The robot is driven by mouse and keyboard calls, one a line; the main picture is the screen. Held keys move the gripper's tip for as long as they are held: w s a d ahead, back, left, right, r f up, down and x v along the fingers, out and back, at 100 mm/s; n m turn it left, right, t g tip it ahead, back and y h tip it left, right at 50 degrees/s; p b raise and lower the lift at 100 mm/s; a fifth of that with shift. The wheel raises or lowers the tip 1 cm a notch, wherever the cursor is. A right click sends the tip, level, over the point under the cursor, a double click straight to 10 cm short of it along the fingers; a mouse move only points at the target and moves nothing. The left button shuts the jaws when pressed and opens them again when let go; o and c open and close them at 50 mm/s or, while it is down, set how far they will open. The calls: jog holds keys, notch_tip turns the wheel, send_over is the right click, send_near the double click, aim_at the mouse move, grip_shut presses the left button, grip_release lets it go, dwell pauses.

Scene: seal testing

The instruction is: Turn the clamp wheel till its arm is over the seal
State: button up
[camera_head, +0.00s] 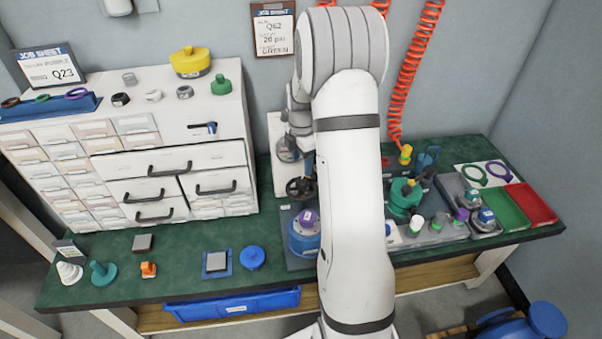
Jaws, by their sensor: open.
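The black clamp wheel (301,188) stands on the bench in front of a pale upright panel (277,135), left of my arm's white link. A blue round housing (304,238) with a purple piece on top (308,217), possibly the seal, sits just below and right of the wheel. The clamp's arm cannot be made out. My gripper (299,152) is open and hangs above the wheel, small and partly merged with grey parts by the panel. I cannot tell if it touches the wheel. My own arm hides the area right of the housing.
A white drawer cabinet (170,125) stands close on the left. Right of my arm are a green fitting (404,197), a grey tray (440,229), and green (500,208) and red (532,203) bins. An orange coiled hose (405,85) hangs behind. Small parts lie at the bench's front left.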

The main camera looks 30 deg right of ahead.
aim_at(303, 180)
notch_tip(303, 180, down, 8)
jog(key=shift+r, duration=0.2)
jog(key=shift+c, duration=0.6)
grip_shut()
jog(key=shift+d, duration=0.2)
jog(key=shift+a, duration=0.1)
